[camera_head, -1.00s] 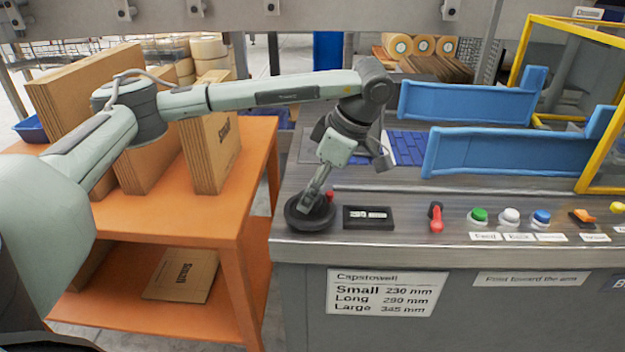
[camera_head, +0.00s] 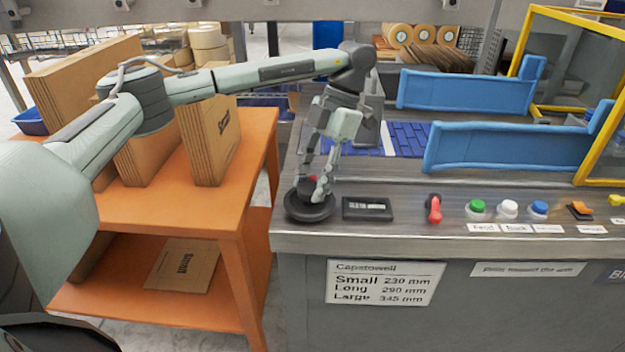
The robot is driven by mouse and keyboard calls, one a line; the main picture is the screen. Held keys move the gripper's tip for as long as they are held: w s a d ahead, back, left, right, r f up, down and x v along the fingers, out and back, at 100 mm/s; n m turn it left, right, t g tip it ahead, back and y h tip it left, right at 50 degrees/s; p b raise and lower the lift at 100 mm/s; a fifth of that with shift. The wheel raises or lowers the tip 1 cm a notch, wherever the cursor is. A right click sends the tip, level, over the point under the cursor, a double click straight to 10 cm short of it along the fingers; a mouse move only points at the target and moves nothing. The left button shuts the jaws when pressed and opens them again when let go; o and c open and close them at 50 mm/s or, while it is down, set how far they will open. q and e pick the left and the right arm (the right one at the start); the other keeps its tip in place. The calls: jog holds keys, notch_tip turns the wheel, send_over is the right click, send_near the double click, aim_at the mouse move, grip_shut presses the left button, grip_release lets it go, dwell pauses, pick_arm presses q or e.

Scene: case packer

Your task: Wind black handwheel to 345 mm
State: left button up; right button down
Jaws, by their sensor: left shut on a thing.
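The black handwheel (camera_head: 308,208) lies flat at the left front corner of the machine's metal top. My left gripper (camera_head: 314,188) points down onto the wheel and is shut on its red-topped knob (camera_head: 312,179), which it largely hides. The dark display (camera_head: 367,208) is just right of the wheel; its lit text is too small to read. A white size card (camera_head: 384,283) on the front panel lists Small 230 mm, Long 290 mm and Large 345 mm. My right gripper is not in view.
A red-handled switch (camera_head: 433,208) and green, white and blue buttons (camera_head: 508,209) stand right of the display. Two blue guide rails (camera_head: 510,147) lie behind. An orange table (camera_head: 225,205) with cartons stands at left, apart from the machine.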

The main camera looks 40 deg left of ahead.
pick_arm(q)
jog(key=n+h, duration=0.1)
jog(key=n, duration=0.1)
jog(key=n+h, duration=0.1)
jog(key=n, duration=0.2)
jog(key=shift+a+f+n, duration=0.1)
jog(key=shift+a+n, duration=0.05)
jog(key=shift+n, duration=0.15)
jog(key=n+h, duration=0.1)
jog(key=n, duration=0.1)
jog(key=n+h, duration=0.1)
jog(key=n, duration=0.2)
jog(key=shift+s+a+t, duration=0.1)
jog(key=shift+s+t, duration=0.05)
jog(key=shift+t, duration=0.15)
jog(key=shift+n, duration=0.3)
jog(key=o, duration=1.1)
jog(key=shift+o, duration=0.2)
jog(key=v, duration=1.2)
